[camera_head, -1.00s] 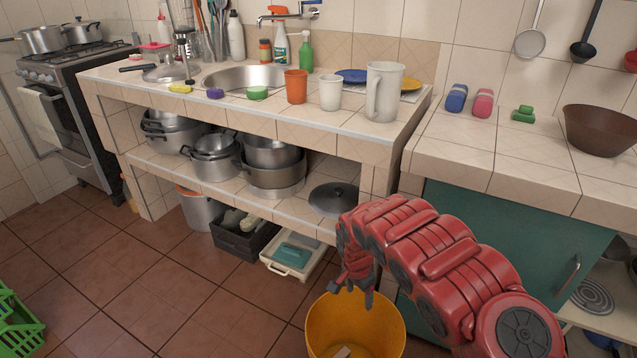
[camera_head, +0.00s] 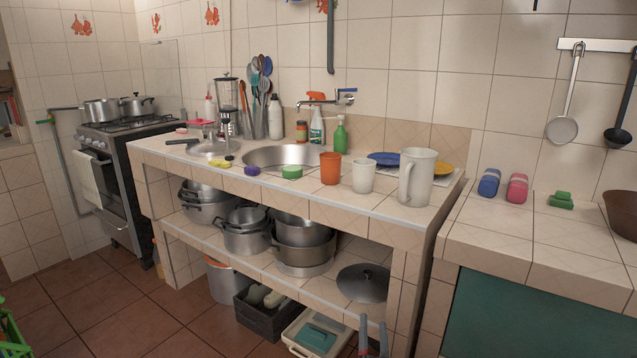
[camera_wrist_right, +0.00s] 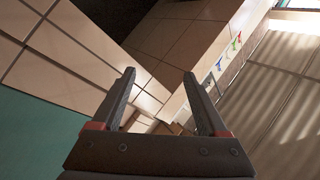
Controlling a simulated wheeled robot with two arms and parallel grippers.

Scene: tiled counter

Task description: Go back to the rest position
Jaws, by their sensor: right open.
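My right gripper (camera_head: 372,336) shows only as two fingertips at the bottom edge of the head view, in front of the lower shelf. In the right wrist view the right gripper (camera_wrist_right: 162,100) has its two fingers spread apart, with nothing between them. Tiled surfaces lie beyond the fingers. The rest of the right arm is below the head view. My left gripper is not in view.
The tiled counter (camera_head: 330,204) holds a white pitcher (camera_head: 417,176), an orange cup (camera_head: 330,168) and sponges. Pots and a lid (camera_head: 363,283) fill the lower shelf. A teal cabinet (camera_head: 530,318) stands at right.

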